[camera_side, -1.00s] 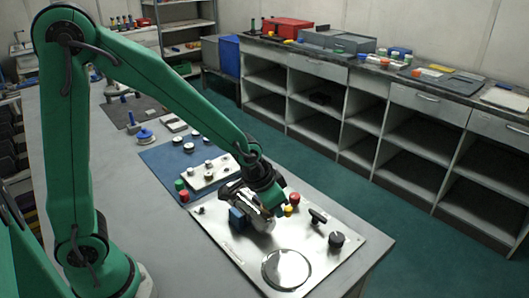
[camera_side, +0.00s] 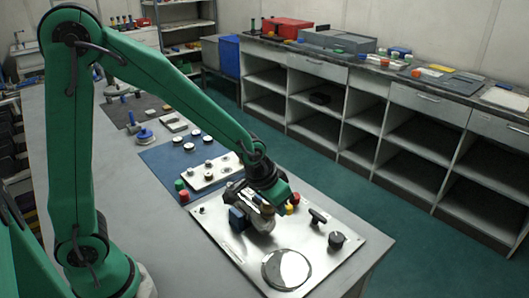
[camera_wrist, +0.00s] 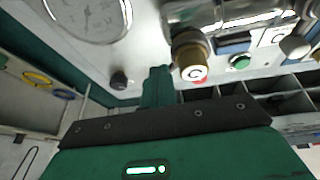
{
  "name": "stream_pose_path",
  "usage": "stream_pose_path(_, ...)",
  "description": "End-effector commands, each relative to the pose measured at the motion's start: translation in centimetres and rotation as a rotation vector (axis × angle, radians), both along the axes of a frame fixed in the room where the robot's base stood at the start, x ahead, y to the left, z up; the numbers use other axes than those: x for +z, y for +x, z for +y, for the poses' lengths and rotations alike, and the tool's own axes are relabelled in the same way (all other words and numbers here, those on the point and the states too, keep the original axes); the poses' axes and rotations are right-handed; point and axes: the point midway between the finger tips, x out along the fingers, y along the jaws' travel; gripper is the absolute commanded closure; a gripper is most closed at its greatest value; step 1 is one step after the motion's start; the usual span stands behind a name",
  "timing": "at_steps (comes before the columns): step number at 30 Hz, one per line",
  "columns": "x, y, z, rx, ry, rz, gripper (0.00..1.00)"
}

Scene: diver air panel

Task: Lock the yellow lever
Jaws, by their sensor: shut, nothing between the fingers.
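The white panel plate (camera_side: 215,232) lies at the near end of the bench. A small yellow part (camera_side: 289,209) shows beside a red knob (camera_side: 295,198); I cannot tell if it is the lever. A metal valve body with a blue block (camera_side: 237,218) sits on the plate, partly hidden by my gripper. My gripper (camera_side: 268,208) is shut and empty, low over the plate beside the valve. In the wrist view, its green fingers (camera_wrist: 158,82) are left of a brass-coloured cylinder (camera_wrist: 190,55). The lever's position is unclear.
A round gauge (camera_side: 287,268) lies at the plate's near end. A black T-handle (camera_side: 317,217) and a black knob (camera_side: 336,240) stand right of it. A small plate of knobs (camera_side: 208,172) and a blue mat (camera_side: 160,160) lie behind. The bench edge is close on the right.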

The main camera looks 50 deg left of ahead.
Motion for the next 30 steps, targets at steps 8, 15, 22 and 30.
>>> stream_pose_path(8, 0.0, 0.9, 0.1, 0.04, -0.012, 0.002, 1.0)
stream_pose_path(15, 0.0, 1.7, 0.5, 0.041, -0.008, 0.0, 1.0)
stream_pose_path(22, 0.1, 2.4, 0.8, 0.041, -0.005, -0.005, 1.0)
stream_pose_path(30, 0.1, 2.9, 1.1, 0.04, -0.002, -0.01, 1.0)
